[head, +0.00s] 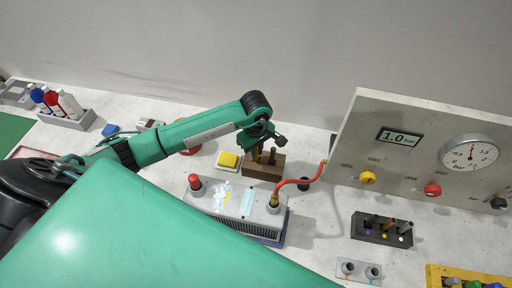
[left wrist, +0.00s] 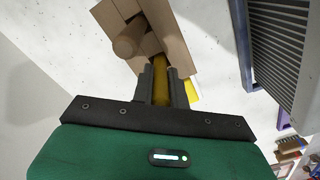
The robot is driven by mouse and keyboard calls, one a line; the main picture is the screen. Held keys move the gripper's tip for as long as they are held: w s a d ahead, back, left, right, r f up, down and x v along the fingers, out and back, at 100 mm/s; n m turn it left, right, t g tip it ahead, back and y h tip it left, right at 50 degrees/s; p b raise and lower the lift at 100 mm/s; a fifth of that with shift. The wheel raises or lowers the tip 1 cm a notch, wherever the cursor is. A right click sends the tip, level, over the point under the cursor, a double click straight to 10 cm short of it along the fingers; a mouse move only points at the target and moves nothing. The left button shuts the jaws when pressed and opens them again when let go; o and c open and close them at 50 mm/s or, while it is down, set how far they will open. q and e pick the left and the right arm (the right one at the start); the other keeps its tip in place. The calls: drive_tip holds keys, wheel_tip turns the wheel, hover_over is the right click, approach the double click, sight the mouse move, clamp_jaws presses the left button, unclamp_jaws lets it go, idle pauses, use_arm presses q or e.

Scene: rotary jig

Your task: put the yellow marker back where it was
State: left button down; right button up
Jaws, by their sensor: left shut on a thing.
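My left gripper (head: 263,154) is shut on the yellow marker, which shows as a dark yellow shaft (left wrist: 160,80) between the fingers in the left wrist view. The fingers point down at a brown block (head: 263,172). The block (left wrist: 172,40) also shows in the left wrist view, with a stepped shape and a rounded brown part. The marker's far end is at the block; I cannot tell whether it is in a hole or just above. My right gripper is not in view.
A grey finned unit (head: 240,209) with a red knob and orange hose stands in front of the block. A yellow button box (head: 228,160) is left of it. A gauge panel (head: 420,150) stands right, with a dark slotted holder (head: 382,229) below. Bottles (head: 54,98) stand far left.

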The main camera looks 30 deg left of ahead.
use_arm(q)
drive_tip(key=shift+f, duration=0.1)
drive_tip(key=shift+f+b, duration=0.1)
drive_tip(key=shift+b, duration=0.2)
drive_tip(key=c, duration=1.4)
unclamp_jaws()
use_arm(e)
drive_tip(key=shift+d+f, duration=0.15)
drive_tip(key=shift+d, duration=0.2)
